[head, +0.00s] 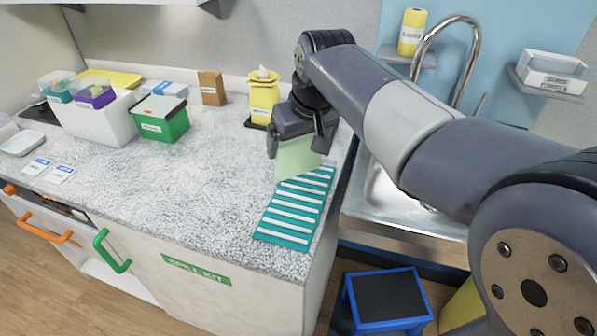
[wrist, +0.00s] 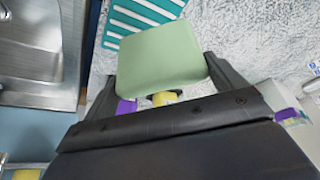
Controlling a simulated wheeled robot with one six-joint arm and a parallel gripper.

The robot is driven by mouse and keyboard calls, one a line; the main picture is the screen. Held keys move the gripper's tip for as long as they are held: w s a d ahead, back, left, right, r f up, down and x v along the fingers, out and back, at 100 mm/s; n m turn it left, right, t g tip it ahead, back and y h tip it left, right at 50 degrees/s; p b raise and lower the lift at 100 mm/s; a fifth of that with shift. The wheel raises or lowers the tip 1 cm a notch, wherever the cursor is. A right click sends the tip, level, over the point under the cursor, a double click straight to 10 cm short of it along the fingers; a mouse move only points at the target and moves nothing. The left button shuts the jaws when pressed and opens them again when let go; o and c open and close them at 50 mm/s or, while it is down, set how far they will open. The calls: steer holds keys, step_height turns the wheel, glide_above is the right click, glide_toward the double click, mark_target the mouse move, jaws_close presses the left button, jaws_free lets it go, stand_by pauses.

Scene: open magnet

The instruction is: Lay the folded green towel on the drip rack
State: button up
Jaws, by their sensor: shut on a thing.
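The folded green towel (head: 296,158) is a pale green block held between the fingers of my gripper (head: 297,140). In the wrist view the towel (wrist: 160,58) sits between both fingers of my gripper (wrist: 165,80), which is shut on it. The drip rack (head: 295,208) is a teal mat with white bars on the counter's right front part. The towel is at the rack's far end in the head view; I cannot tell whether it touches the rack. In the wrist view part of the rack (wrist: 137,18) shows beyond the towel, which hides some of it.
A steel sink (head: 385,205) lies right of the rack. A yellow container (head: 263,95) stands behind my gripper. A green box (head: 161,119) and a white stand with bins (head: 95,118) are at left. The counter's middle (head: 190,190) is clear. A blue stool (head: 388,298) stands below.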

mark_target(301, 161)
steer(key=shift+f+b, duration=0.3)
steer(key=shift+f, duration=3.15)
steer(key=shift+f, duration=0.1)
steer(key=o, duration=0.7)
steer(key=shift+r, duration=0.2)
steer(key=p+v, duration=0.1)
steer(key=v, duration=1.1)
